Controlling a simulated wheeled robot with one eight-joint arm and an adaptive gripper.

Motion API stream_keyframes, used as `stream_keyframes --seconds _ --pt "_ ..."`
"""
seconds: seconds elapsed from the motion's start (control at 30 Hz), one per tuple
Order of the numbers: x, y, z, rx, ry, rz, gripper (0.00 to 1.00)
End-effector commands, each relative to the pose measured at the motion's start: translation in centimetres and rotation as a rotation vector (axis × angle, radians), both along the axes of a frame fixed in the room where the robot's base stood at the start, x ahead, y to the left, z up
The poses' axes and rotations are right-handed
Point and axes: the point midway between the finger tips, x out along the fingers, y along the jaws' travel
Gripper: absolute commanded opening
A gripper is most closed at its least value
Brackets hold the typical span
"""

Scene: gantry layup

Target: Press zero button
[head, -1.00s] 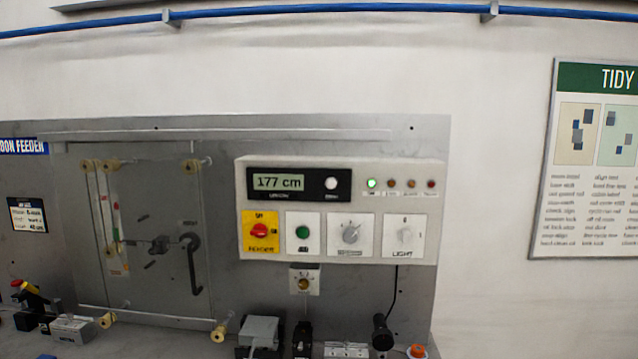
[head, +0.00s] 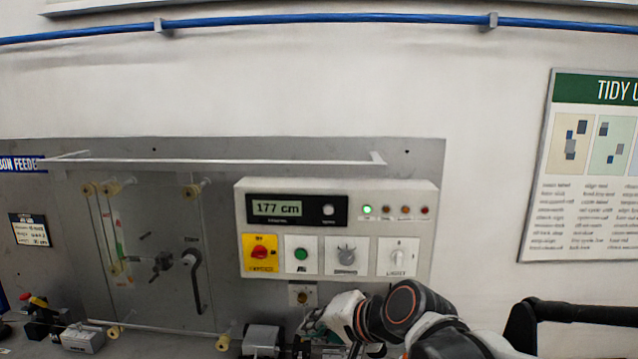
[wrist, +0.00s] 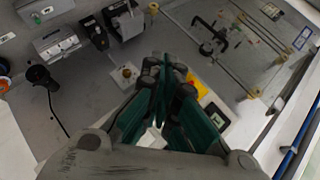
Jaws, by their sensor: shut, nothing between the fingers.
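The grey-white control box (head: 400,268) is on the grey back panel. Its black display strip (head: 262,222) reads 177 cm. A round white button (head: 328,210) sits at the right of the strip; the small label under it is too blurred to read. My gripper (head: 312,322) is below the box in the head view, partly hidden by my own wrist, and apart from the button. In the wrist view, my gripper (wrist: 166,66) has its dark fingers together and empty. There it hides much of the box, and the white button cannot be made out.
Below the display are a red knob on a yellow plate (head: 260,252), a green button (head: 301,254), a grey dial (head: 346,256) and a light switch (head: 397,257). A small knob plate (head: 302,294) is under the box. A rail (head: 230,161) runs above the box.

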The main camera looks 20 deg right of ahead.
Motion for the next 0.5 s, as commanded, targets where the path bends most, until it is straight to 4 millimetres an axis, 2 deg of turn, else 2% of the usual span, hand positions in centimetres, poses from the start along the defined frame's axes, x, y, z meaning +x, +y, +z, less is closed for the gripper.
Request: stream_keyframes --seconds 0.03,0.13,0.3,0.5 --pt "1.9 0.1 3.1 0.088 -0.004 -0.038 0.00" --pt "5.0 0.2 6.5 0.287 -0.007 -0.116 0.00" --pt "9.1 -1.2 9.3 0.632 0.019 -0.243 0.00" --pt "12.2 -3.4 12.0 0.971 0.048 -0.344 0.00"
